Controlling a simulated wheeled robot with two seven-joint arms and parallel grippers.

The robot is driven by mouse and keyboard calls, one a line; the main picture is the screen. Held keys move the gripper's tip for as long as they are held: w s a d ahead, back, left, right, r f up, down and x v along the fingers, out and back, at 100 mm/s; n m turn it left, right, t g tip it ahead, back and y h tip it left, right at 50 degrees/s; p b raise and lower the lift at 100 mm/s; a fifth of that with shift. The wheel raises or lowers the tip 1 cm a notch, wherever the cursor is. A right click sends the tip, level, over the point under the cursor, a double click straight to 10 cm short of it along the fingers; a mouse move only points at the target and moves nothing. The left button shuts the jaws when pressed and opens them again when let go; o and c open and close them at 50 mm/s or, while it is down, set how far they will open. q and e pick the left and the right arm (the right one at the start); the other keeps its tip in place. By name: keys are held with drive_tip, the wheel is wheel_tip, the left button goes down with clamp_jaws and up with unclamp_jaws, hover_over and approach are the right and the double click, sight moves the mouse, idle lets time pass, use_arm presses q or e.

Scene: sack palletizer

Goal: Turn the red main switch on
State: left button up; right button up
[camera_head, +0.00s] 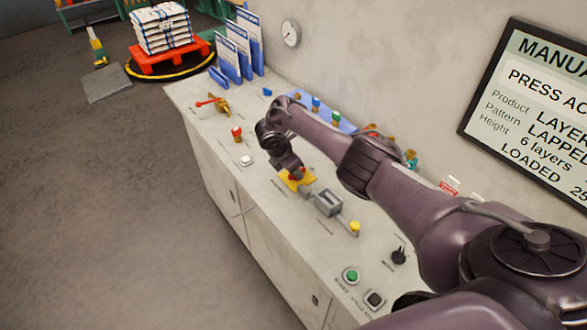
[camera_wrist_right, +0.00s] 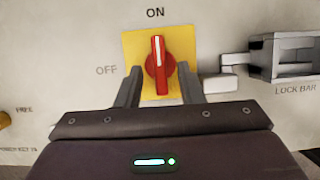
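The red main switch (camera_wrist_right: 160,68) is a red knob on a yellow plate (camera_wrist_right: 133,42), centred in the right wrist view. Its white-marked handle stands upright, toward the word ON; OFF is printed to the left. In the head view the yellow plate (camera_head: 307,180) lies on the console top, the knob largely hidden by my gripper. My right gripper (camera_head: 293,172) is over it. In the wrist view its fingers (camera_wrist_right: 160,74) stand open on either side of the knob, with a gap on each side. My left gripper is not in view.
A grey lock bar block (camera_wrist_right: 295,58) is right of the plate. On the console (camera_head: 225,150) are a yellow knob (camera_head: 355,227), a green button (camera_head: 351,276), a black dial (camera_head: 399,255) and a red-handled valve (camera_head: 218,104). A wall backs the console.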

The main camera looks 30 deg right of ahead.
drive_tip(key=p+v, duration=0.1)
drive_tip(key=v, duration=0.6)
drive_tip(key=shift+r, duration=0.3)
drive_tip(key=shift+a+f, duration=0.1)
